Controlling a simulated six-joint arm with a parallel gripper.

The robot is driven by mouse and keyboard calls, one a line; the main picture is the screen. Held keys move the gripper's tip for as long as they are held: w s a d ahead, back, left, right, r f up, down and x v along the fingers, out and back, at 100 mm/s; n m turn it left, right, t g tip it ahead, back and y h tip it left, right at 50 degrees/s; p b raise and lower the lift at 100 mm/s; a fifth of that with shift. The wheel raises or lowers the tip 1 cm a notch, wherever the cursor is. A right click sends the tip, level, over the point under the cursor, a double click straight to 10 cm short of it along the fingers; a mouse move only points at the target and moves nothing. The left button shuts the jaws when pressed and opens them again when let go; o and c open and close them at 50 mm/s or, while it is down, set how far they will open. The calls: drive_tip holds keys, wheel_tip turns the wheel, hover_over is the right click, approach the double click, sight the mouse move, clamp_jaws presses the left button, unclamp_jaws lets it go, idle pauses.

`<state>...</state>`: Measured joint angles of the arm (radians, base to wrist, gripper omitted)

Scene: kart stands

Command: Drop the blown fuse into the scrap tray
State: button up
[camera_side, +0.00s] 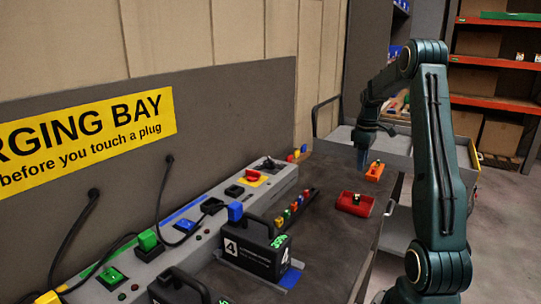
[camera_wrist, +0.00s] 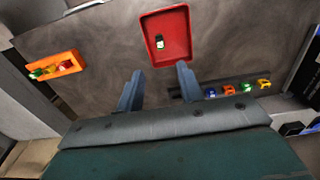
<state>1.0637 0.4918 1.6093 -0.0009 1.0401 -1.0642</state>
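A red tray (camera_side: 346,207) lies on the dark bench top, and it also shows in the wrist view (camera_wrist: 184,35). A small dark fuse-like piece with a white and green part (camera_wrist: 159,42) lies inside it; I cannot tell whether it is the blown fuse. My gripper (camera_side: 361,168) is above the bench near the orange holder, behind the red tray in the side view. In the wrist view my gripper (camera_wrist: 158,88) has its fingers apart with nothing between them, and the red tray lies beyond the fingertips.
An orange holder (camera_wrist: 68,60) carries several coloured fuses. A dark rack with coloured fuses (camera_wrist: 238,88) stands on the bench. A grey charging panel with plugs, cables and black battery packs (camera_side: 258,252) runs along the wall. Bare bench lies around the red tray.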

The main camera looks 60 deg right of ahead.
drive_tip(key=shift+r, duration=1.6)
drive_tip(key=w+a+r+t, duration=0.1)
drive_tip(key=w+a+r, duration=0.15)
drive_tip(key=a, duration=0.55)
drive_tip(key=w+a+r+h, duration=0.1)
drive_tip(key=a+r, duration=0.3)
drive_tip(key=a, duration=0.3)
drive_tip(key=w+a+r+t, duration=0.1)
drive_tip(key=w+a+r, duration=0.15)
drive_tip(key=a, duration=0.55)
drive_tip(key=s+a+t, duration=0.1)
drive_tip(key=s+a, duration=0.5)
drive_tip(key=a, duration=0.3)
drive_tip(key=s+a+f+t+y, duration=0.1)
drive_tip(key=s+a, duration=0.4)
drive_tip(key=a, duration=0.5)
drive_tip(key=shift+s+a+f+t, duration=0.2)
drive_tip(key=shift+s+t, duration=0.15)
drive_tip(key=shift+t, duration=0.45)
